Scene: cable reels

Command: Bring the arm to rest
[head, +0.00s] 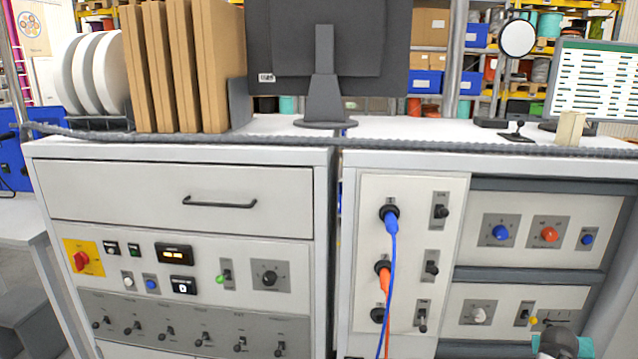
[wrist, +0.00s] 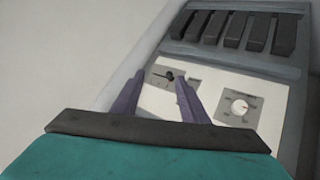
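My gripper (wrist: 160,80) shows in the wrist view with its two purple fingers spread apart and nothing between them. In the head view only a dark and teal part of my arm shows at the bottom right edge, in front of the right cabinet (head: 400,190); the fingers do not show there.
A left cabinet (head: 180,195) has a drawer, switches and a red knob (head: 81,261). Blue (head: 391,225) and orange (head: 384,278) plugs with hanging cables sit in the right cabinet. The worktop carries brown boards (head: 180,70), white discs (head: 95,75) and a monitor (head: 330,50).

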